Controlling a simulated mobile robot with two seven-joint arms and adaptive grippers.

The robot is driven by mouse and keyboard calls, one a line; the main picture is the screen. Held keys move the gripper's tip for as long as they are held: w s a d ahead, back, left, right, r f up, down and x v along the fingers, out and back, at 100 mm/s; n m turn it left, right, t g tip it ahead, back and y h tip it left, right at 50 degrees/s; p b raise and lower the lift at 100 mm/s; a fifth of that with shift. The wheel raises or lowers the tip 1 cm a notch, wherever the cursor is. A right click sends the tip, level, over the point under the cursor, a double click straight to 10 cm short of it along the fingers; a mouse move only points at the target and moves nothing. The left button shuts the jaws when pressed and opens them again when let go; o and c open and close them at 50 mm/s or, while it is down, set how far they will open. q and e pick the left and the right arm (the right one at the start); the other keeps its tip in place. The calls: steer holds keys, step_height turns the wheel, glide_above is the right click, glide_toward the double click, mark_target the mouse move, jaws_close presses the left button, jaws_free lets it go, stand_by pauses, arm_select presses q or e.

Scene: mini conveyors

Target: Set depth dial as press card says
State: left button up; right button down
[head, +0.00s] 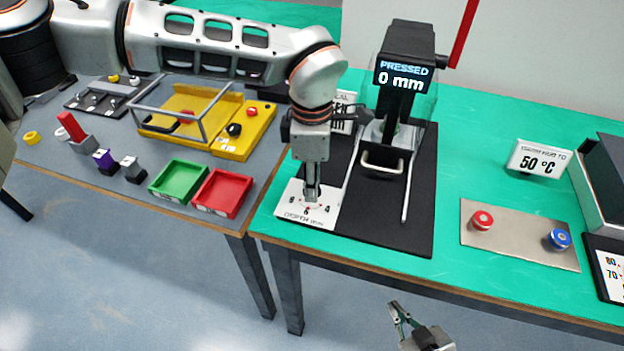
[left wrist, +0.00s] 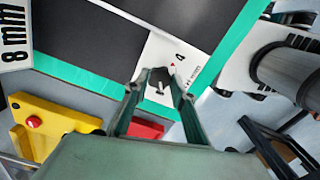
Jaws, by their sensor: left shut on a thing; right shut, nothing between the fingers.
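The white depth dial plate (head: 291,208) lies at the front left of the black press base, with numbers and the word DEPTH on it. My left gripper (head: 311,197) points down over the plate and is shut on the dark dial knob (left wrist: 158,84), which shows between the fingers in the left wrist view. I cannot tell which number the knob points at. The press card (head: 343,112) is partly hidden behind my left arm; in the left wrist view the card (left wrist: 14,40) reads 8 mm. The press display (head: 403,76) reads PRESSED 0 mm. My right gripper (head: 400,318) is shut and empty, in front of the table.
The press drawer handle (head: 383,163) is just right of the dial. Green (head: 179,181) and red (head: 221,193) trays stand on the grey table to the left. A metal panel (head: 510,245) with red and blue knobs lies right. Green tabletop between is clear.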

steer(key=shift+w+r, duration=0.3)
steer(key=shift+w, duration=0.15)
arm_select(q)
steer(key=o, duration=1.1)
arm_select(e)
steer(key=shift+d, duration=0.1)
arm_select(q)
steer(key=shift+r, duration=0.2)
step_height(320, 180, up, 12)
steer(key=shift+f, duration=0.15)
arm_select(e)
steer(key=shift+s+f, duration=0.1)
steer(key=shift+s, duration=0.1)
